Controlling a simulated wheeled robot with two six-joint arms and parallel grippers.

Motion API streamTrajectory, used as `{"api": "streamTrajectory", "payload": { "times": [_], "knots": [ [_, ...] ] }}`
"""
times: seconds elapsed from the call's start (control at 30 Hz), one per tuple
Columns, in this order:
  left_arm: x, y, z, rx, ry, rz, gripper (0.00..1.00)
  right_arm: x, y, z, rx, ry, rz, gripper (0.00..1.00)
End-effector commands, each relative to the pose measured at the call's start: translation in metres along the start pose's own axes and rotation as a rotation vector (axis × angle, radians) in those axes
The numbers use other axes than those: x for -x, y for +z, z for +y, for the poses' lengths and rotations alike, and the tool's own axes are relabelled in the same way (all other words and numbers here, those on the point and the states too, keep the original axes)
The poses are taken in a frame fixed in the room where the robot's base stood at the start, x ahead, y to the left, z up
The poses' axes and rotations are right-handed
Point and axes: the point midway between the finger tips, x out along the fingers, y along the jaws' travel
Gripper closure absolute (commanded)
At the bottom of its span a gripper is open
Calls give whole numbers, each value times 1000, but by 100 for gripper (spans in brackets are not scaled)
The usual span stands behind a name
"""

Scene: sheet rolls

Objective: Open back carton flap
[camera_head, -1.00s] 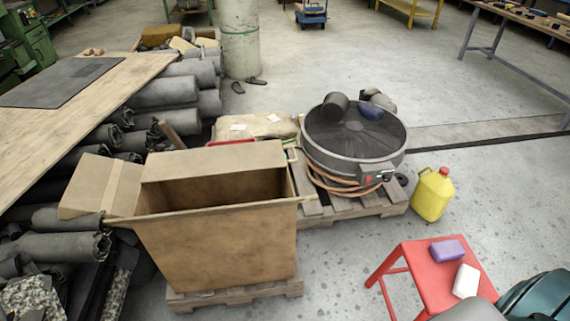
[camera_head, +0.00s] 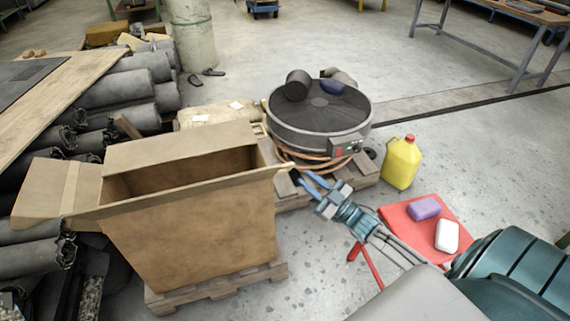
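The brown cardboard carton (camera_head: 195,235) stands upright on a small wooden pallet and its top is open. Its back flap (camera_head: 180,147) stands up along the far rim, leaning a little away from the opening. The left flap (camera_head: 42,188) is folded outward. The front and right flaps show only as thin edges along the rim. My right gripper (camera_head: 304,178) reaches in from the lower right. Its two blue fingers are apart and empty, just right of the carton's right rim, and I see no contact. My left gripper is out of view.
A yellow jerrycan (camera_head: 402,163) and a red stool (camera_head: 400,219) with a purple and a white block stand right. Dark rolls (camera_head: 130,85) crowd the left.

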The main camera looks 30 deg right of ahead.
Motion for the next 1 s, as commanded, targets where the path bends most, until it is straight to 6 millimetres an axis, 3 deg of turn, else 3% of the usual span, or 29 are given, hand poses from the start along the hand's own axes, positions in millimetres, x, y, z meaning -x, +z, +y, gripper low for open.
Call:
{"api": "streamTrajectory", "payload": {
  "times": [0.2,0.43,0.87,0.97,1.0],
  "knots": [
    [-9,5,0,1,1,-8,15,-45,-1,1,0,5,2,80],
    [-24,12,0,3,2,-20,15,-78,0,1,0,4,-1,80],
    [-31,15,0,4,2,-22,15,-87,1,0,0,2,-4,80],
    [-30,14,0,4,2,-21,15,-87,1,0,0,2,-4,100],
    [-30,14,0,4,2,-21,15,-87,1,0,0,2,-4,100]
  ]
}}
